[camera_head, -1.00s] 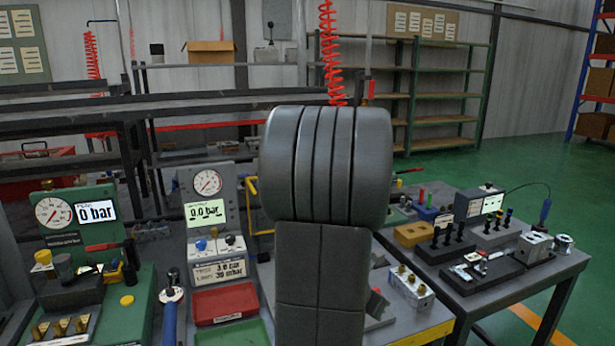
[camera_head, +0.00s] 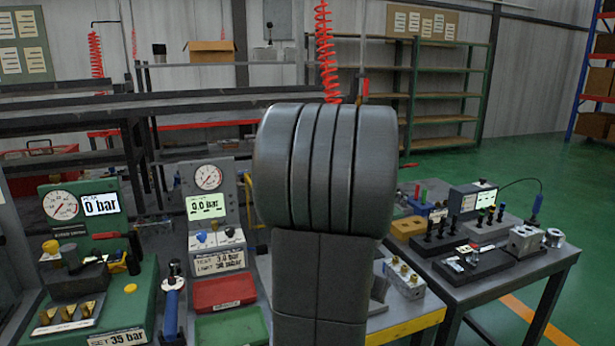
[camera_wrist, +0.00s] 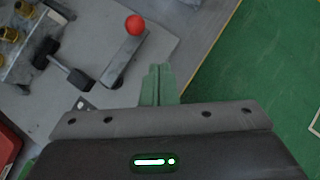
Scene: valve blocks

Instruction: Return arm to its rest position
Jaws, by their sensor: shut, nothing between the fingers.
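My gripper (camera_wrist: 159,72) shows in the wrist view with its two green fingers together and nothing between them. It points down over the edge of a grey bench (camera_wrist: 165,47), with green floor to the right. A grey lever with a red ball knob (camera_wrist: 135,24) lies just up and left of the fingertips in that picture; the fingers appear apart from it. In the head view my grey arm fills the middle and hides the gripper and part of the bench.
A green test stand (camera_head: 125,300), a gauge panel (camera_head: 208,178), a red tray (camera_head: 223,292) and a valve block (camera_head: 404,279) stand around my arm. A second table (camera_head: 505,285) with several parts is at right. Green floor (camera_head: 545,150) is open beyond it.

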